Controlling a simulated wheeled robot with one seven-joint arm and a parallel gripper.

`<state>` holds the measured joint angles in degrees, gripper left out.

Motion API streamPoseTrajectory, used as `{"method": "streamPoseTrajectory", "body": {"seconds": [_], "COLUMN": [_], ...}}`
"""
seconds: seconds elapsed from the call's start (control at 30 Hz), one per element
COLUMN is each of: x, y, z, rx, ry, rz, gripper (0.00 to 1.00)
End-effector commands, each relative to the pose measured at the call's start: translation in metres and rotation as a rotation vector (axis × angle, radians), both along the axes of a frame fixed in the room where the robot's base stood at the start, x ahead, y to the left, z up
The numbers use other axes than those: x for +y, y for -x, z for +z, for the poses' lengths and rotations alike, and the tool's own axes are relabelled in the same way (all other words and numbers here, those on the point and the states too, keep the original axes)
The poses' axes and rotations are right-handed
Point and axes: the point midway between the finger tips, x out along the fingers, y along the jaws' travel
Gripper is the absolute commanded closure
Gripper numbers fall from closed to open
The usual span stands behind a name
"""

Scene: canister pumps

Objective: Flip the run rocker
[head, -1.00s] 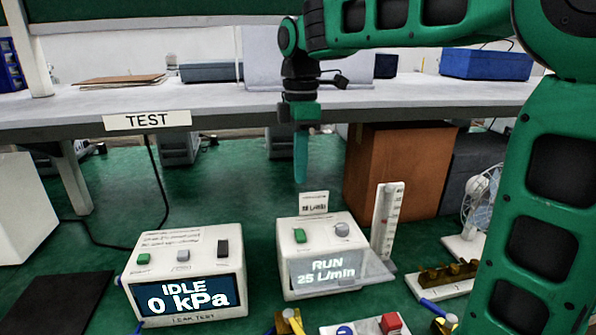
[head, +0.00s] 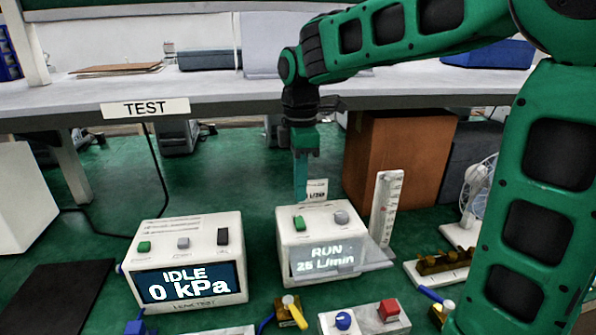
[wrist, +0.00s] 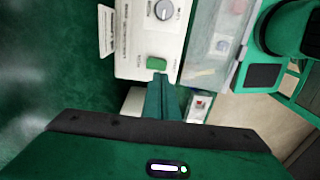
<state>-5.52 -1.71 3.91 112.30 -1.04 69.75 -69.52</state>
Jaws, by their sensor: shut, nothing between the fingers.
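A white pump box (head: 290,262) stands on the green surface, its screen (head: 325,260) reading RUN 25 L/min. On its top are a green rocker (head: 299,222) and a grey knob (head: 341,217). My gripper (head: 301,198) is shut and empty, pointing down just above the rocker in the head view. In the wrist view the fingertips (wrist: 159,78) lie right beside the green rocker (wrist: 157,63); I cannot tell whether they touch. The dial knob (wrist: 164,11) is farther up in that view. The label near the rocker is too small to read.
A leak test box (head: 190,262) reading IDLE 0 kPa stands to the left, with its own green switch. A white scale gauge (head: 386,205) stands right of the pump box, and a fan (head: 477,190) farther right. A bench (head: 230,105) runs behind.

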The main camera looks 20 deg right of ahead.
Motion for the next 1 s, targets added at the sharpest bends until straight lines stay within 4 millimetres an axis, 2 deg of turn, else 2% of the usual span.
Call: {"method": "streamPoseTrajectory", "body": {"seconds": [0.2, 0.4, 0.57, 0.9, 1.0], "x": [0.0, 0.0, 0.0, 0.0, 0.001], "y": [0.002, 0.002, 0.002, 0.002, 0.006], "z": [-0.039, -0.061, -0.068, -0.069, -0.077], "rx": [0.003, 0.001, 0.0, 0.0, 0.002], "ry": [0.0, 0.0, 0.0, 0.0, 0.001], "rz": [0.001, 0.001, 0.001, 0.001, 0.001], "gripper": [1.0, 1.0, 1.0, 1.0, 1.0]}}
